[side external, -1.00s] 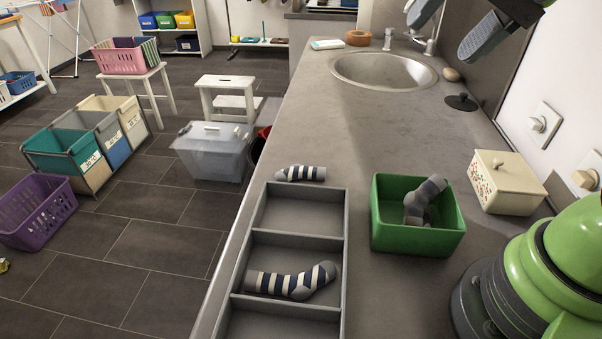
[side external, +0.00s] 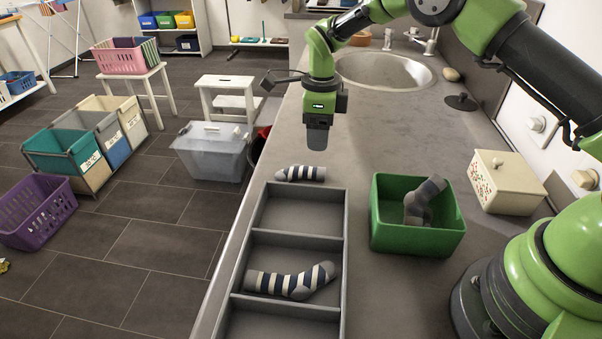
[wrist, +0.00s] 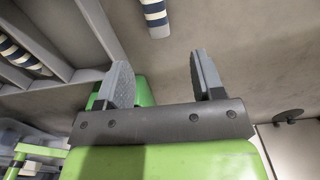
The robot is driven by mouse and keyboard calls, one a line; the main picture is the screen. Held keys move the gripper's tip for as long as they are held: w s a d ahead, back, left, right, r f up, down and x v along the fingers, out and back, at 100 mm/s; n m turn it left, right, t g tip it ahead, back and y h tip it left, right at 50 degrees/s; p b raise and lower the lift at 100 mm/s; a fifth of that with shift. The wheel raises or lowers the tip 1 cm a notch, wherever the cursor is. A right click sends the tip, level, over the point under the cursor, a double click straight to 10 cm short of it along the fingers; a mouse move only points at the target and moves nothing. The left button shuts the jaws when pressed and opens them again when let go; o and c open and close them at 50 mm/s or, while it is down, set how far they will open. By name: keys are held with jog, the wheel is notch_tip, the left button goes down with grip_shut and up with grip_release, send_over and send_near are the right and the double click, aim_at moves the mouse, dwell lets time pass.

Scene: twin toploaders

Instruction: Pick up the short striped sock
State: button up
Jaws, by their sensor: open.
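The short striped sock (side external: 300,173), navy and white with grey ends, lies on the counter just beyond the tray's far edge. In the wrist view its near end (wrist: 158,18) shows at the top, cut off by the frame. My gripper (side external: 317,138) hangs pointing down above the counter, beyond the sock and a little right of it. In the wrist view my gripper (wrist: 164,78) is open, its two fingers apart with nothing between the tips. A longer striped sock (side external: 290,281) lies in a compartment of the grey tray (side external: 345,250).
A patterned cream box (side external: 507,185), a dark stopper (side external: 461,102) and the sink (side external: 385,70) are farther right or back. Bare counter lies around the short sock.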

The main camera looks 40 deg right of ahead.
aim_at(319, 169)
jog(key=f, duration=0.9)
jog(key=shift+s+f, duration=0.25)
jog(key=shift+c, duration=0.4)
jog(key=c, duration=0.9)
